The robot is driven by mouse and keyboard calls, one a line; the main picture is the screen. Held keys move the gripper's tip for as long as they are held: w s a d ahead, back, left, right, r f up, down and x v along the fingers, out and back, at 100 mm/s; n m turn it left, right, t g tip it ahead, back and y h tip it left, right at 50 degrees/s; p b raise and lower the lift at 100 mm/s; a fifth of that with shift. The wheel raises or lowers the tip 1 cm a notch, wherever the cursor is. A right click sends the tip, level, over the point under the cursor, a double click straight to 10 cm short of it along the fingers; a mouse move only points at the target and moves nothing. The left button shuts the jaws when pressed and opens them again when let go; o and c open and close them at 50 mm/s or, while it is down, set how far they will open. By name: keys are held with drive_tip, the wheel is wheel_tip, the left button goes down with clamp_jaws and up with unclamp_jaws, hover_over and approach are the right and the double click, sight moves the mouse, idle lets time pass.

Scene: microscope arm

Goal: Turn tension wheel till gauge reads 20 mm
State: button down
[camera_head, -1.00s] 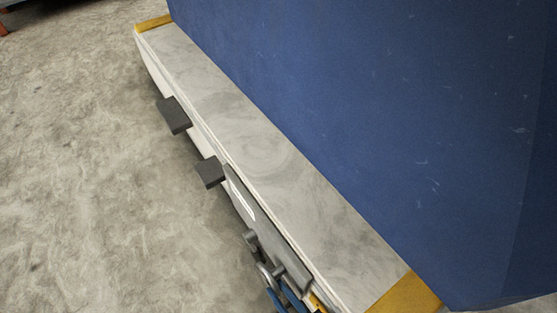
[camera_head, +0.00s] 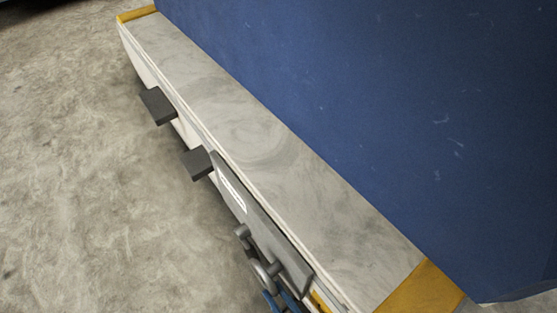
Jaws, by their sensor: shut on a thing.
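A grey plate (camera_head: 262,222) is fixed to the front side of the long pale bench-like body. It carries a narrow white strip (camera_head: 233,188) that may be the gauge; no marks or reading can be made out. Below it, grey round pegs (camera_head: 242,231) stick out. A grey ring-like part (camera_head: 262,274) and blue pieces (camera_head: 288,301) sit at the bottom edge, cut off by the frame. They may belong to the tension wheel, but I cannot tell. I cannot make out my gripper in this view.
A large blue upright surface (camera_head: 350,120) stands along the right of the pale marbled top (camera_head: 255,130). Yellow bands (camera_head: 420,290) mark its ends. Two dark blocks (camera_head: 157,105) jut out from its front side. The concrete floor (camera_head: 70,150) to the left is clear.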

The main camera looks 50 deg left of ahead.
drive_tip(key=shift+a+f+y, duration=0.15)
drive_tip(key=shift+y, duration=0.15)
idle(0.5)
drive_tip(key=c, duration=0.8)
unclamp_jaws()
